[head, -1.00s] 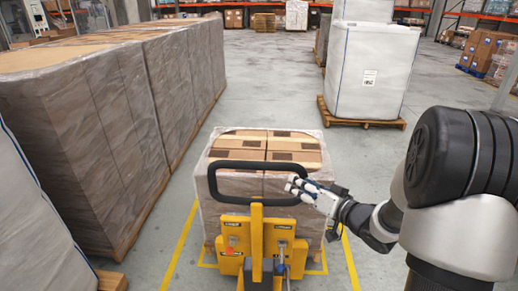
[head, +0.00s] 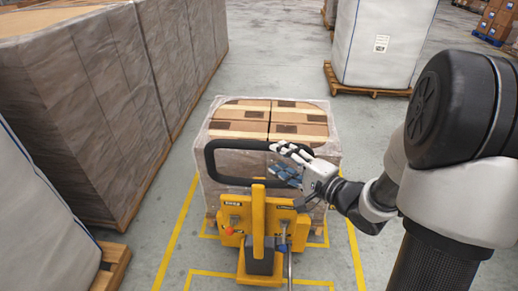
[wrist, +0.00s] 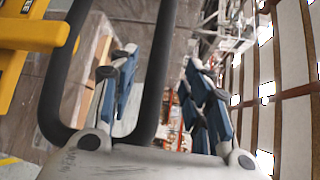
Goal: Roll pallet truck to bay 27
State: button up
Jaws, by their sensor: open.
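The yellow pallet truck (head: 258,222) stands ahead of me, with a black loop handle (head: 210,172) on top. Its load of wrapped cardboard boxes (head: 269,122) sits just beyond it. My gripper (head: 289,164) is open at the right side of the loop. In the wrist view, a black handle bar (wrist: 155,75) runs between the spread fingers of my gripper (wrist: 163,92). I cannot tell whether the fingers touch it. Part of the loop's right side is hidden by my gripper in the head view. No bay number is legible.
Tall wrapped pallet stacks (head: 110,100) line the left side, with a white sack (head: 35,225) on a pallet nearer me. A white bulk bag (head: 382,42) on a wooden pallet stands ahead right. Yellow floor lines (head: 178,237) surround the truck. The aisle beyond the load is clear.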

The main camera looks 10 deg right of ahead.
aim_at(264, 149)
jog(key=b+x, duration=0.2)
jog(key=x, duration=0.7)
jog(key=shift+w+a, duration=0.1)
jog(key=shift+w, duration=0.25)
grip_shut()
